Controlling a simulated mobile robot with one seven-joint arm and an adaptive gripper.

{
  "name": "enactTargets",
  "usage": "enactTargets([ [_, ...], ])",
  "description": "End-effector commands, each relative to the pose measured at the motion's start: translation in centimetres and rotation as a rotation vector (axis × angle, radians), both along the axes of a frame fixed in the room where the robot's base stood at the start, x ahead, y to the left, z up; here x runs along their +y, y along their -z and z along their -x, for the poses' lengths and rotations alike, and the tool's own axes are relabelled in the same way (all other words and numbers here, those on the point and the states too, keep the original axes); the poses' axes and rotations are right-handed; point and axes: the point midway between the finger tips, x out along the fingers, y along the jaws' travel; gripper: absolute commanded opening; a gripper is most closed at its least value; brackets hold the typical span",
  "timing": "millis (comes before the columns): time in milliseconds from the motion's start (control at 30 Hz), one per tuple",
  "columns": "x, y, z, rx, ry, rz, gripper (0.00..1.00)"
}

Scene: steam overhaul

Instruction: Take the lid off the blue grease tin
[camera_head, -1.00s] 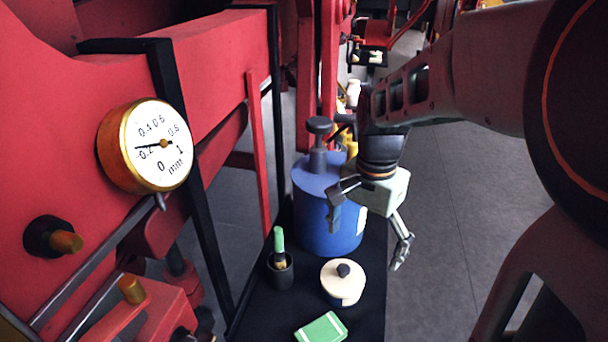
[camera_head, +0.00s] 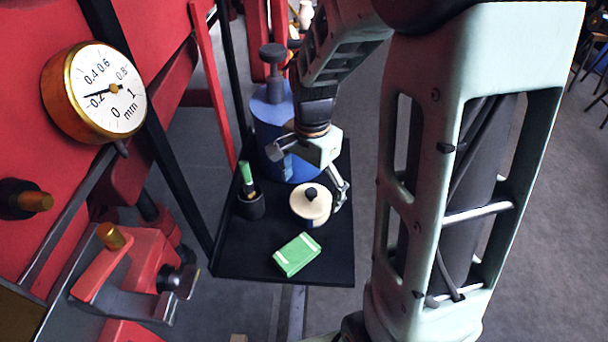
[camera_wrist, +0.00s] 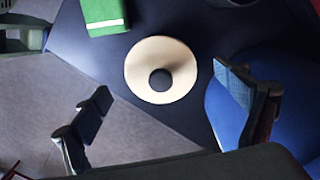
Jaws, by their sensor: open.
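A small round tin has a cream lid (camera_head: 311,202) with a dark knob (camera_head: 311,193); it stands on a black tray, lid on. Little of the tin's body shows beneath the lid. In the wrist view the lid (camera_wrist: 140,62) and its knob (camera_wrist: 160,80) lie between my spread fingers. My gripper (camera_head: 307,180) is open and empty, above the tin and slightly behind it in the head view. A larger blue canister (camera_head: 272,108) with a dark knobbed top stands behind, partly hidden by my gripper. In the wrist view the right finger overlaps this canister (camera_wrist: 285,85).
The black tray (camera_head: 315,264) also carries a green box (camera_head: 297,255) in front of the tin and a dark cup (camera_head: 251,206) with a green-handled tool to its left. A dial gauge (camera_head: 95,92) and red machinery stand at left. Grey floor is open at right.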

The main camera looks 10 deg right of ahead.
Motion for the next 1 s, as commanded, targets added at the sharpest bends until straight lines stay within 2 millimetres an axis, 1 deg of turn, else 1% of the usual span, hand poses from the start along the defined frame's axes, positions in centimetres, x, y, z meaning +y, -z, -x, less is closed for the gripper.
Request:
enactTargets([
  [33, 0.0, 0.7, 0.1, 0.004, 0.0, 0.0, 0.92],
  [133, 0.0, 1.7, 0.1, 0.002, 0.0, 0.0, 0.92],
  [400, 0.0, 1.9, 0.0, -0.001, 0.0, 0.0, 0.92],
  [900, 0.0, 2.0, 0.0, 0.0, 0.0, 0.0, 0.36],
  [1000, 0.1, 2.1, 0.0, 0.001, 0.0, -0.001, 0.33],
])
